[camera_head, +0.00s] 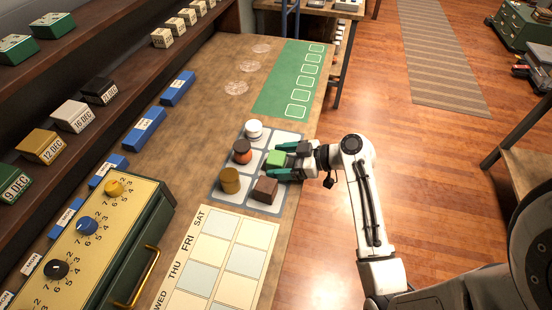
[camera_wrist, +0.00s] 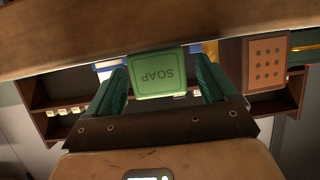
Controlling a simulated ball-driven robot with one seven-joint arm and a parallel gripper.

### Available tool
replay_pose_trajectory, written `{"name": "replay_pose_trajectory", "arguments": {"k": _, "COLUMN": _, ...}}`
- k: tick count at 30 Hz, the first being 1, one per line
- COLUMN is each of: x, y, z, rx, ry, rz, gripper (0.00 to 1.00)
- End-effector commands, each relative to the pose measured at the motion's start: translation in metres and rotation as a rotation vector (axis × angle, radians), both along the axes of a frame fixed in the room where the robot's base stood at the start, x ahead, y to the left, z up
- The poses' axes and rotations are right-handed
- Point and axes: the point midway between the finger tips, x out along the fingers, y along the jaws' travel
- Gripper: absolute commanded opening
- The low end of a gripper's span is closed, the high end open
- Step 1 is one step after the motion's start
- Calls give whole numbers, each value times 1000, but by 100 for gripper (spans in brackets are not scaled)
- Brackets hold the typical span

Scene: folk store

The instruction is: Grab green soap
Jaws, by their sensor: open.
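The green soap (camera_head: 276,158) is a small green block on the grey-squared mat (camera_head: 228,187) on the table. In the wrist view the soap (camera_wrist: 158,73) shows its face marked SOAP, upside down, between the two green fingers. My gripper (camera_head: 284,160) reaches in from the right with its fingers on either side of the soap. It is open in the wrist view (camera_wrist: 160,84), with a finger left and right of the soap. I cannot tell whether either finger touches it.
A calendar sheet (camera_head: 222,262) and a dial box (camera_head: 92,240) lie nearer. A green mat (camera_head: 277,92) lies beyond.

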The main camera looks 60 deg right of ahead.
Motion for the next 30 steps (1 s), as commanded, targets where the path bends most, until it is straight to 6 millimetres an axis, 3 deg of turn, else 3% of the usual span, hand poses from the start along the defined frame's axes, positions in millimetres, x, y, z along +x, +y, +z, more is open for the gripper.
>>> {"name": "replay_pose_trajectory", "arguments": {"k": 4, "x": 12, "y": 4, "z": -5, "rx": 0, "ry": 1, "rz": 0, "gripper": 85}}
{"name": "replay_pose_trajectory", "arguments": {"k": 12, "x": 13, "y": 5, "z": -7, "rx": -1, "ry": 1, "rz": -1, "gripper": 84}}
{"name": "replay_pose_trajectory", "arguments": {"k": 30, "x": 13, "y": 5, "z": -7, "rx": -1, "ry": 1, "rz": -1, "gripper": 27}}
